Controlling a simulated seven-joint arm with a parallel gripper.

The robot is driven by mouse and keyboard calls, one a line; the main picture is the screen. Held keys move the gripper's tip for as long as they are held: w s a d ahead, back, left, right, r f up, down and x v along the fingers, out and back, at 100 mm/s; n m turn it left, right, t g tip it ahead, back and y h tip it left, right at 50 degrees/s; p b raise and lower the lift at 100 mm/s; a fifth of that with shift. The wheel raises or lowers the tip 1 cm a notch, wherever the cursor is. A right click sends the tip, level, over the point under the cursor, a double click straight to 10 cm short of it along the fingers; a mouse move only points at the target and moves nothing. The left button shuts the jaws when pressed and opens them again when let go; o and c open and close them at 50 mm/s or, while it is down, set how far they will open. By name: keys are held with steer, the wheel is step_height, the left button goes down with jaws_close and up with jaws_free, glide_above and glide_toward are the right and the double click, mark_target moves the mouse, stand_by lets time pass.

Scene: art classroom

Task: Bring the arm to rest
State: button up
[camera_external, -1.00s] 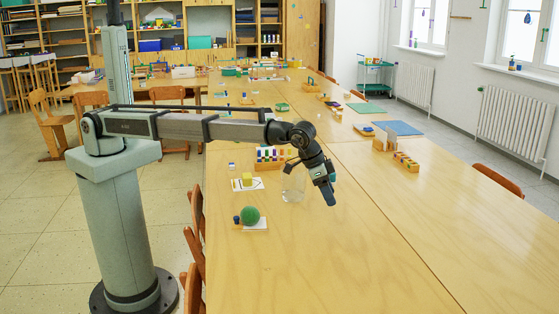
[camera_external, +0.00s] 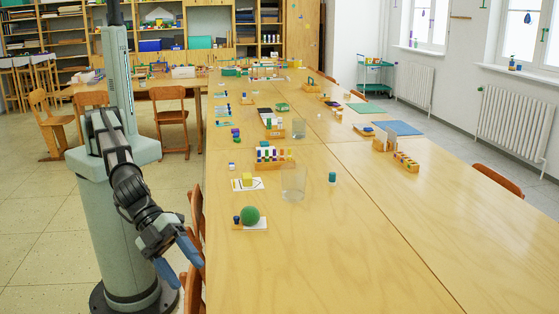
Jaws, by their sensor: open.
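My gripper (camera_external: 178,262) hangs at the left of the table, beside its near left edge and in front of my pedestal. Its two blue fingers are spread apart, with nothing between them. The arm is folded down close to the column, clear of the tabletop. The long wooden table (camera_external: 330,260) stands to the right of it.
On the table are a green ball (camera_external: 250,215), a yellow block (camera_external: 247,179), a clear glass container (camera_external: 293,184), a teal cylinder (camera_external: 332,177) and a wooden rack of coloured pieces (camera_external: 268,157). Wooden chairs (camera_external: 194,262) stand close beside my gripper. The table's near end is bare.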

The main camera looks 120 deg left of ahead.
steer(key=s+d+f+m, duration=0.2)
steer(key=s+d+f, duration=0.1)
steer(key=s+d, duration=0.1)
steer(key=s+a+f+g, duration=0.15)
steer(key=s+f, duration=0.25)
steer(key=f, duration=0.4)
steer(key=s+a+f+g, duration=0.15)
steer(key=s+f, duration=0.25)
steer(key=f, duration=0.4)
steer(key=s+a+f+n+g+y, duration=0.1)
steer(key=s+a+f+n+g, duration=0.1)
steer(key=s+a+f, duration=0.8)
steer(key=s+a+f+n+g+y, duration=0.1)
steer(key=s+a+f+n+g, duration=0.15)
steer(key=s+a+f, duration=0.85)
steer(key=s+a+f+n+g, duration=0.1)
steer(key=s+a+f+g, duration=0.1)
steer(key=s+a+f, duration=0.4)
steer(key=s+a+f+n+g, duration=0.2)
steer(key=s+f+g, duration=0.15)
steer(key=s, duration=0.55)
steer(key=s+a+n+g, duration=0.2)
steer(key=s+a+n, duration=0.1)
steer(key=s, duration=0.8)
steer(key=s+a+n+g, duration=0.3)
steer(key=s+a, duration=0.2)
steer(key=s, duration=0.6)
steer(key=shift+s+a+f, duration=0.2)
steer(key=shift+a+f, duration=0.05)
steer(key=shift+a, duration=0.1)
